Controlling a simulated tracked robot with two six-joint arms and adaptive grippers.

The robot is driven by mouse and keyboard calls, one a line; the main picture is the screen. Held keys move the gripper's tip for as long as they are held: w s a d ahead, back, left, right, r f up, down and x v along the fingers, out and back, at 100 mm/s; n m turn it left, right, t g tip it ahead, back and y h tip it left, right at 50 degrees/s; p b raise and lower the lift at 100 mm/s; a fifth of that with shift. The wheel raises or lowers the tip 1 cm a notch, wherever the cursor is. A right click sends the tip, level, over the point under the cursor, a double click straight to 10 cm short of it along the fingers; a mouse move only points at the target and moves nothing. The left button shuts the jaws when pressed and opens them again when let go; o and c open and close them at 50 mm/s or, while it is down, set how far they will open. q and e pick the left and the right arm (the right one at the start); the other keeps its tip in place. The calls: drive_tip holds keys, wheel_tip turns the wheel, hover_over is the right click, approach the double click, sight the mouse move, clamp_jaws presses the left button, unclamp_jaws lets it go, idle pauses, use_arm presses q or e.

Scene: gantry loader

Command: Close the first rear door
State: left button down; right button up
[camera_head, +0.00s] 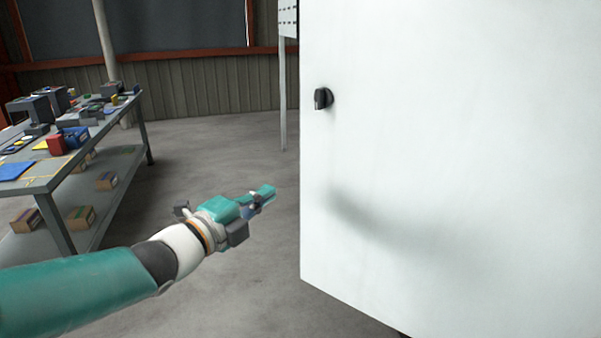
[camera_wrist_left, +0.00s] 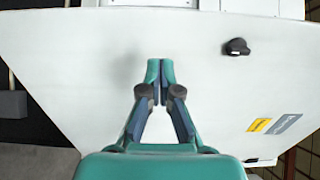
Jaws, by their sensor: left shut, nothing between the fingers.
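A large white door panel (camera_head: 450,150) fills the right half of the head view. It has a small black knob (camera_head: 322,98) near its left edge. My left gripper (camera_head: 266,191) is to the left of the panel's edge, fingers shut and empty, pointing right. In the left wrist view, a white panel (camera_wrist_left: 90,60) lies beyond my left gripper (camera_wrist_left: 160,66), with a black knob (camera_wrist_left: 236,47) to the right of the fingertips. I cannot tell whether the fingertips touch the panel. My right gripper is not in view.
A grey workbench (camera_head: 58,180) with boxes, tools and a lower shelf stands at the left. A thin post (camera_head: 283,95) stands behind the panel's edge. The floor between bench and panel is clear. Yellow and grey labels (camera_wrist_left: 272,124) show on the panel in the left wrist view.

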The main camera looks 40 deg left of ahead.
sight(311, 166)
use_arm(q)
drive_tip(key=w+p, duration=0.2)
drive_tip(key=w, duration=1)
drive_tip(key=shift+w+d+f, duration=0.1)
drive_tip(key=shift+w, duration=0.3)
